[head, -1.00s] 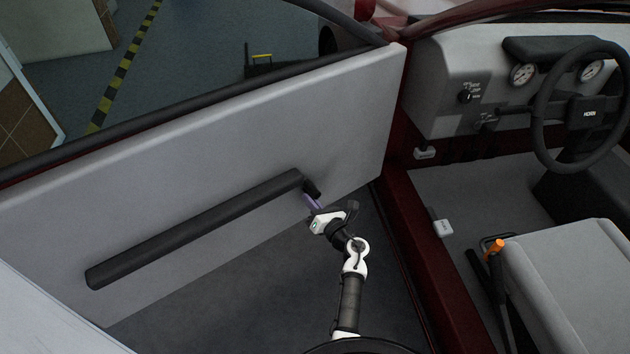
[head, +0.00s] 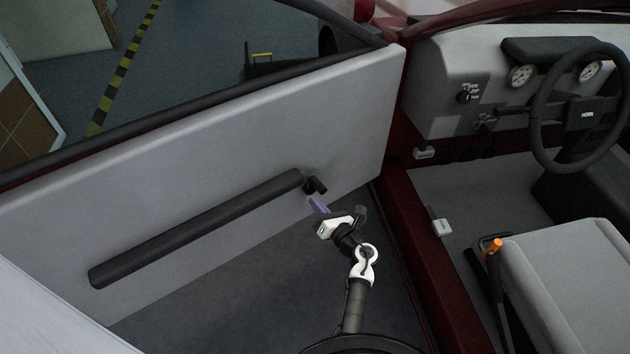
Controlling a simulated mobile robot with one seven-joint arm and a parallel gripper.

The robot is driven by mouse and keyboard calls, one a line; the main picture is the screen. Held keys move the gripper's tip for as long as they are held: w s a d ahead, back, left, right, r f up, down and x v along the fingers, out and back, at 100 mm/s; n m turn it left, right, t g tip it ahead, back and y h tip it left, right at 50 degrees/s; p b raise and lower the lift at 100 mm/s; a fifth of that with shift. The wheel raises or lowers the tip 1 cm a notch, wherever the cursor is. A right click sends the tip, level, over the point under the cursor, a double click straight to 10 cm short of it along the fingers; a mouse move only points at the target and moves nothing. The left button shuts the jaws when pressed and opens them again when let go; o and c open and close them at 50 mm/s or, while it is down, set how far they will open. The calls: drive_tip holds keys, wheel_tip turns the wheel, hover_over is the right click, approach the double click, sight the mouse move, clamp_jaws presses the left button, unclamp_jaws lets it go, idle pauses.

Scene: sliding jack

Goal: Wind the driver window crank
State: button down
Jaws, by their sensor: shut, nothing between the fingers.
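The window crank (head: 315,186) is a small dark handle on the grey inner door panel (head: 220,155), just past the right end of the black armrest. My gripper (head: 317,203) has purple fingers, with the white and dark wrist behind them at lower right. The fingertips are just below the crank and look apart from it. The fingers look shut and hold nothing. The exact depth gap between fingertips and crank is hard to tell.
The long black armrest (head: 195,228) runs along the door to the left of the crank. The dark red sill (head: 410,260), grey seat (head: 575,280), orange-tipped lever (head: 493,246) and steering wheel (head: 580,108) are to the right. Dark floor lies below the door.

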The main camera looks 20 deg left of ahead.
drive_tip(key=shift+p+v, duration=0.5)
drive_tip(key=shift+v, duration=2.1)
